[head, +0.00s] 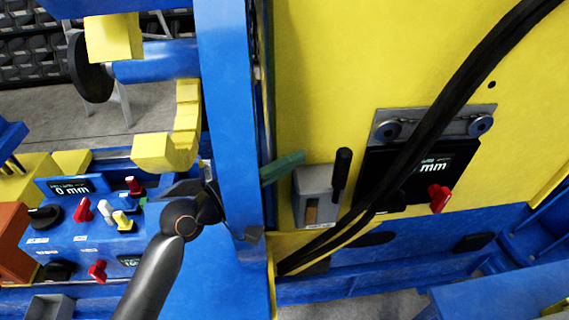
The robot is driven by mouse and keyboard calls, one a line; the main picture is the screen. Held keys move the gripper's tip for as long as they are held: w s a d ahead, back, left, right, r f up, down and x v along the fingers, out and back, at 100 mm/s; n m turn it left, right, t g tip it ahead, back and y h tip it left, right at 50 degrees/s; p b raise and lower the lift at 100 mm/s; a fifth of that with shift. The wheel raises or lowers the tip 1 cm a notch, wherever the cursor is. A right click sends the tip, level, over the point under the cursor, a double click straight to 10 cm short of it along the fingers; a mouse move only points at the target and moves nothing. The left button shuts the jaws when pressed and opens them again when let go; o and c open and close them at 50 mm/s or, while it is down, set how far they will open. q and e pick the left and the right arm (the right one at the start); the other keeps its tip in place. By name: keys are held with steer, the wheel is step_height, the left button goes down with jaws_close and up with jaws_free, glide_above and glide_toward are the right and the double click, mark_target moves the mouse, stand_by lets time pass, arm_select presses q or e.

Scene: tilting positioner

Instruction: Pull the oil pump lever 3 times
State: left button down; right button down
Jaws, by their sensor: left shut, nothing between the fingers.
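My left gripper (212,203) is shut and empty, in front of the blue post and to the left of the pump. It is apart from the lever. Its fingertips are small and dark, so their exact outline is hard to see. My right gripper is not in view.
The blue post (229,110) stands between my left gripper and the pump. A green bar (283,168) juts out beside the box. Thick black cables (440,110) cross the panel right of the lever. A control panel with knobs (90,225) is at left.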

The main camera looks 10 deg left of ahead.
mark_target(340, 179)
arm_select(q)
steer(key=x, duration=0.5)
steer(key=shift+w+d+r, duration=0.1)
steer(key=shift+s+d+p, duration=0.65)
steer(key=shift+s+d, duration=0.2)
steer(key=shift+s, duration=0.3)
steer(key=shift+s+d, duration=0.25)
steer(key=shift+s, duration=0.25)
steer(key=shift+f, duration=0.2)
steer(key=shift+s+d+r+m+h+b, duration=0.1)
steer(key=shift+s+m+h+b, duration=0.2)
steer(key=shift+s+m+b, duration=0.15)
